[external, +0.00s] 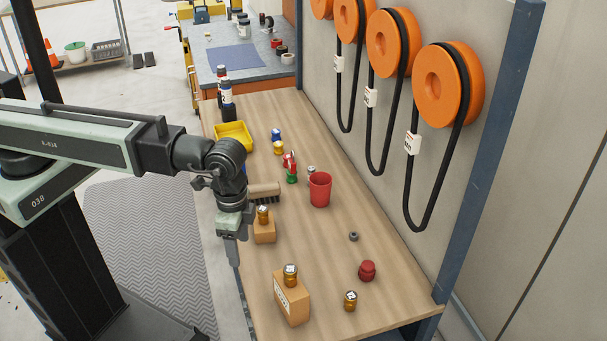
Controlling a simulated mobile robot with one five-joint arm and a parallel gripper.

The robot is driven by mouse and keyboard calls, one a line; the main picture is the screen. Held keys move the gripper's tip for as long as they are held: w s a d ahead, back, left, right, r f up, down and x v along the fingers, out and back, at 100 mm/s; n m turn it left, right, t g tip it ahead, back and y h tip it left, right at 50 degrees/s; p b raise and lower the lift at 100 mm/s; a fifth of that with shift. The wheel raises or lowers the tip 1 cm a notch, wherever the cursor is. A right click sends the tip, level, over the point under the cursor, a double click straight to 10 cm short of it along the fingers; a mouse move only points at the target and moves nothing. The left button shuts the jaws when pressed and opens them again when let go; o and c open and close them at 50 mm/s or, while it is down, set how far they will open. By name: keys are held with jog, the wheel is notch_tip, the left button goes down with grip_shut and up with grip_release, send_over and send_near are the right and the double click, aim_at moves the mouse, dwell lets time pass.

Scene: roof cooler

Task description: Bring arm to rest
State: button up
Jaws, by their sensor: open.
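My arm reaches in from the left in the external view and bends down at the wrist. My gripper (235,258) points downward at the left edge of the wooden workbench (330,255). It is open, and nothing shows between its fingers. A small cardboard box (264,230) with a brass-coloured part (263,214) on top stands just to the right of my gripper. A taller cardboard box (292,300) with another brass-coloured part (290,275) on top stands nearer the front. I cannot tell the exact gap between the fingers.
On the bench are a brush (264,191), a red cup (320,189), a yellow bin (234,136), a dark red knob (367,271), a brass part (350,300) and a dark nut (353,236). Belts hang from orange pulleys (449,85) on the right wall. The bench's right middle is mostly clear.

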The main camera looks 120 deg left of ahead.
jog(key=s+d+m, duration=0.3)
jog(key=d, duration=0.9)
jog(key=shift+s+d+m, duration=0.25)
jog(key=shift+s+m, duration=0.1)
jog(key=shift+m, duration=0.05)
notch_tip(320, 180, down, 8)
jog(key=b, duration=0.8)
